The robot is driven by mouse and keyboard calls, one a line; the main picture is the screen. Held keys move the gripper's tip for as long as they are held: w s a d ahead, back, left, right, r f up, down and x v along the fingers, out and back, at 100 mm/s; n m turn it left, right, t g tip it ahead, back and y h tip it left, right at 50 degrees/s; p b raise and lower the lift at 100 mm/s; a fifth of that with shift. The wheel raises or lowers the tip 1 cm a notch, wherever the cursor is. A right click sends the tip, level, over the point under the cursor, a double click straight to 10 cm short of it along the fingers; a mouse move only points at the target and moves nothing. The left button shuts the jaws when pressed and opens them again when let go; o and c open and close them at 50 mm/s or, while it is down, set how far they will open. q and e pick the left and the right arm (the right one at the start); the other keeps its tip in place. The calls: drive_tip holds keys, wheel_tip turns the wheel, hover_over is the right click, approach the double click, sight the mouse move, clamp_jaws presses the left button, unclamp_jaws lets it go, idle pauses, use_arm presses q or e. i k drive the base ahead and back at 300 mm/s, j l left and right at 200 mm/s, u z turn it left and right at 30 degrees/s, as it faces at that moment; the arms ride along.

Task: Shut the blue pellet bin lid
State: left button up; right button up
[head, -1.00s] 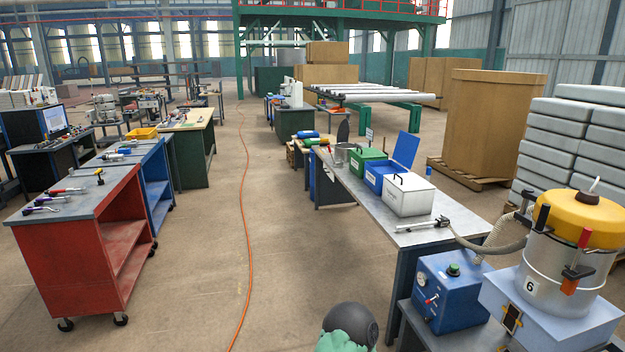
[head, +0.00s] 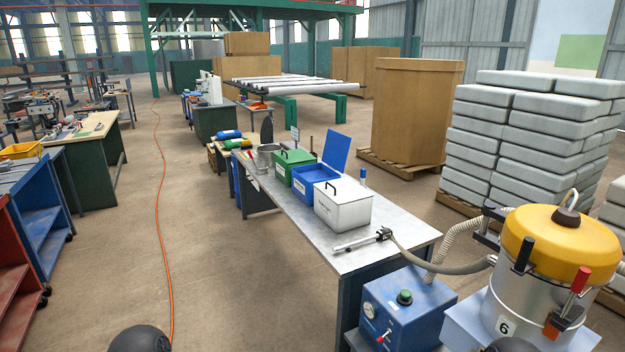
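The blue pellet bin (head: 314,183) stands on the long grey table between a green bin and a white bin. Its blue lid (head: 335,153) stands up, open, at the bin's back right side. The bin's front is partly hidden by the white bin. Neither of my grippers shows in the head view. Only dark rounded parts, which seem to be mine, show at the bottom edge, well short of the bin.
The green bin (head: 293,166) and white bin (head: 343,206) have their lids down. A hose with a wand (head: 362,241) lies on the table's near end. A blue box (head: 405,312) and yellow-topped drum (head: 560,245) stand at right. Open floor (head: 215,270) lies left of the table, crossed by an orange cable (head: 160,220).

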sight(337, 147)
drive_tip(key=i+j, duration=0.15)
drive_tip(key=i, duration=0.6)
drive_tip(key=i+j, duration=0.15)
drive_tip(key=i, duration=0.6)
drive_tip(key=i+j, duration=0.4)
drive_tip(key=i, duration=0.15)
